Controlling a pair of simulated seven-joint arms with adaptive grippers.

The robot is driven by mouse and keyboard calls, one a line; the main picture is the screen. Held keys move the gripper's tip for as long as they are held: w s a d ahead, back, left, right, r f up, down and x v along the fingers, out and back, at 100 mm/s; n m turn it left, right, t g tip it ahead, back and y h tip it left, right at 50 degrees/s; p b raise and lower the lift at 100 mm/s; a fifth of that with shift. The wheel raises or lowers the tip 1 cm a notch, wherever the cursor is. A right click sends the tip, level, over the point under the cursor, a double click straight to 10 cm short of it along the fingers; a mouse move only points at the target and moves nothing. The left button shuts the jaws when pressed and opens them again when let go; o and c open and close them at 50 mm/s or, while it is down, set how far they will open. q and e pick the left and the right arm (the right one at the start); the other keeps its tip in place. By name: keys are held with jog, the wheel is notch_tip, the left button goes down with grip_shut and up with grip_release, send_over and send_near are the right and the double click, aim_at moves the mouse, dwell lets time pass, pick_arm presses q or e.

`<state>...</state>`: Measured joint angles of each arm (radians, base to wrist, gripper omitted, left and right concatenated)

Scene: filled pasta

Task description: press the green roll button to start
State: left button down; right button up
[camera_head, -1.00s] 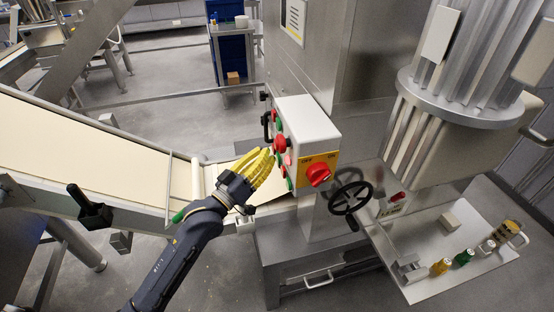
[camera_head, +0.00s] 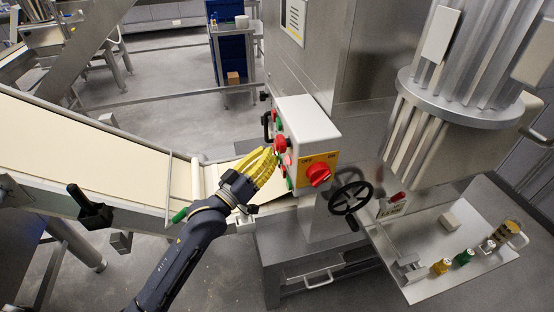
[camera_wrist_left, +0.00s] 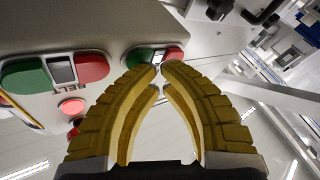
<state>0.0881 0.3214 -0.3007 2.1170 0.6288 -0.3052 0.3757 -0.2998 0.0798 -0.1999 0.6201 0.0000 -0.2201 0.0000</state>
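The control box (camera_head: 308,122) carries green and red buttons on its left face. An upper green button (camera_head: 278,125) and a lower green button (camera_head: 289,183) show in the head view. In the left wrist view, one green button (camera_wrist_left: 140,57) lies just beyond the fingertips. A second green button (camera_wrist_left: 25,77) sits farther left beside a red one (camera_wrist_left: 92,67). I cannot read which is the roll button. My left gripper (camera_head: 273,153) has yellow fingers with tips together, empty, close to the button face; contact cannot be told. My right gripper is out of view.
A red mushroom button (camera_head: 281,144) sticks out near the fingertips. A red rotary switch (camera_head: 318,174) is on the yellow front plate. A black handwheel (camera_head: 350,198) stands to the right. The conveyor belt (camera_head: 90,150) runs at the left.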

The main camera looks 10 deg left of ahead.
pick_arm(q)
jog(key=shift+s+a, duration=0.1)
jog(key=shift+a, duration=0.05)
jog(key=shift+s+a, duration=0.3)
jog(key=shift+a, duration=0.3)
jog(key=shift+s+a, duration=0.35)
jog(key=shift+a, duration=0.4)
jog(key=shift+s+a, duration=0.35)
jog(key=shift+a, duration=0.45)
jog(key=shift+s+a, duration=0.35)
jog(key=shift+a, duration=0.4)
